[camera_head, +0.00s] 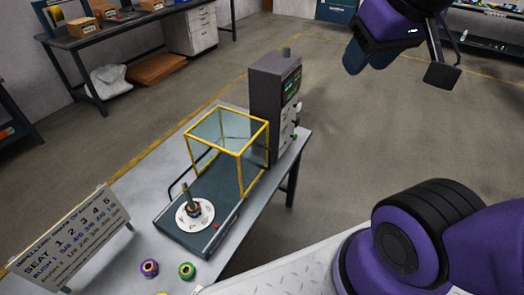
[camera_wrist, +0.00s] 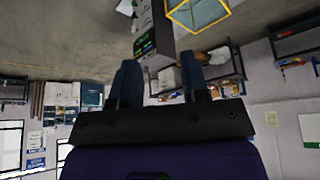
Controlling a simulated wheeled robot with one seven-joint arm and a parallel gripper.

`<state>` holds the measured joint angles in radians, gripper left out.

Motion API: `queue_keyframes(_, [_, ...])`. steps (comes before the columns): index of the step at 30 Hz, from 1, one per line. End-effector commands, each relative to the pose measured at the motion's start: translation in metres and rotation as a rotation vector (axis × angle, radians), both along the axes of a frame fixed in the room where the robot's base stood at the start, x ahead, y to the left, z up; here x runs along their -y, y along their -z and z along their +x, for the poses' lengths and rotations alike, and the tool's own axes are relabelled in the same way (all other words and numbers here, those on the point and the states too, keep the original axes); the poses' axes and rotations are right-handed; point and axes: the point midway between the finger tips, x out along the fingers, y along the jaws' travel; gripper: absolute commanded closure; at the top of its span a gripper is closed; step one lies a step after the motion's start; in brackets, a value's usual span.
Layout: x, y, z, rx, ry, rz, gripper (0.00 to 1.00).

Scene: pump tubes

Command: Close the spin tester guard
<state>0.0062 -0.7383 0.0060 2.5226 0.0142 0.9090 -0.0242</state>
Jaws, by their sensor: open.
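The spin tester guard (camera_head: 238,146) is a clear box with a yellow frame. It stands at the back of the spin tester's dark base (camera_head: 222,188), away from the white disc with an upright spindle (camera_head: 193,209) at the front, which is uncovered. Part of the yellow guard also shows at the top of the wrist view (camera_wrist: 198,14). My gripper (camera_wrist: 160,75) is open and empty, with its two dark blue fingers apart. In the head view it is raised at the upper right, well away from the guard and touching nothing.
A grey control cabinet (camera_head: 274,100) stands right behind the guard. A sign board (camera_head: 72,236) stands at the left of the table, with a purple ring (camera_head: 149,267) and a green ring (camera_head: 187,270) near the front. The floor to the right is clear.

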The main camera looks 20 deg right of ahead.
Motion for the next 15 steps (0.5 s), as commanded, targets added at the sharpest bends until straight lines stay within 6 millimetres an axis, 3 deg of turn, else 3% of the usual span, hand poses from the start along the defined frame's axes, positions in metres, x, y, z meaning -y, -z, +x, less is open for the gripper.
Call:
queue_keyframes(1, [0.000,0.001,0.008,-0.016,-0.012,-0.003,0.70])
queue_keyframes(5, [-0.002,0.004,0.034,-0.065,-0.073,-0.012,1.00])
queue_keyframes(15, [0.000,0.031,0.120,-0.189,-0.274,0.002,1.00])
